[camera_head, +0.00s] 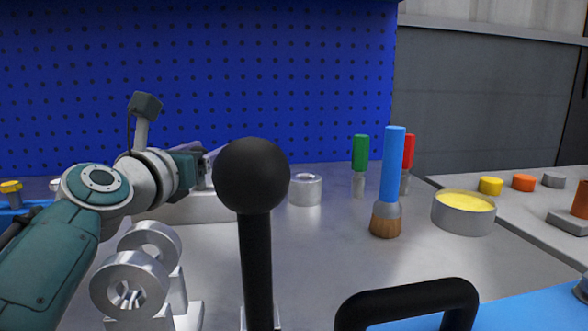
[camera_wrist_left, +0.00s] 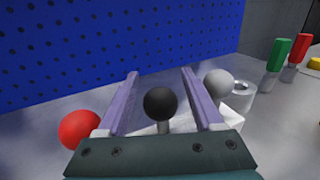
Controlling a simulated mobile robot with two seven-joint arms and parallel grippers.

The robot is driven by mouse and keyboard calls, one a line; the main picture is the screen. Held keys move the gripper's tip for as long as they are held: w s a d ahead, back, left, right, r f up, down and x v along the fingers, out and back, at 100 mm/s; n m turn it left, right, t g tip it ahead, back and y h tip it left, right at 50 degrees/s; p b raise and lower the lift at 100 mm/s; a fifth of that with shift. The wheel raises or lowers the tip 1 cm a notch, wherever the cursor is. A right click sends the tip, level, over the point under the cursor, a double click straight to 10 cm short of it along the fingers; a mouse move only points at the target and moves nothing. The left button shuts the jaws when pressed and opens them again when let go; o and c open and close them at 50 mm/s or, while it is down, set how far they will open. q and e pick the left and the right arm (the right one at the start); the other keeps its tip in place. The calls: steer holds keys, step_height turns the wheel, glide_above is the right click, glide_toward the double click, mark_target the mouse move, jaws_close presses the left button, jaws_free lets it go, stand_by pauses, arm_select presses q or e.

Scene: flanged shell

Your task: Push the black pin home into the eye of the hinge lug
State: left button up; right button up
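The black pin's round head (camera_wrist_left: 160,104) shows in the left wrist view, upright in a pale rack (camera_wrist_left: 236,124) between a red and a grey ball head. My left gripper (camera_wrist_left: 160,72) is open and empty, its two fingers apart on either side of the black head in the picture; I see no contact. In the head view my left gripper (camera_head: 207,166) is over the rack, its fingertips partly hidden behind a large black knob. The hinge lug (camera_head: 130,284) stands at lower left with two shiny metal eyes, a bore visible in the nearer one. My right gripper is not in view.
A black knob on a rod (camera_head: 252,176) rises close in front. A black handle (camera_head: 408,300) is at lower right. A metal ring (camera_head: 305,190), blue brush (camera_head: 393,165), green and red-handled tools and a yellow-filled tin (camera_head: 463,213) stand right. A blue pegboard (camera_head: 280,80) closes the back.

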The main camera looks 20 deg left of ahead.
arm_select(q)
jaws_close()
stand_by(0.3)
steer(key=shift+r, duration=0.15)
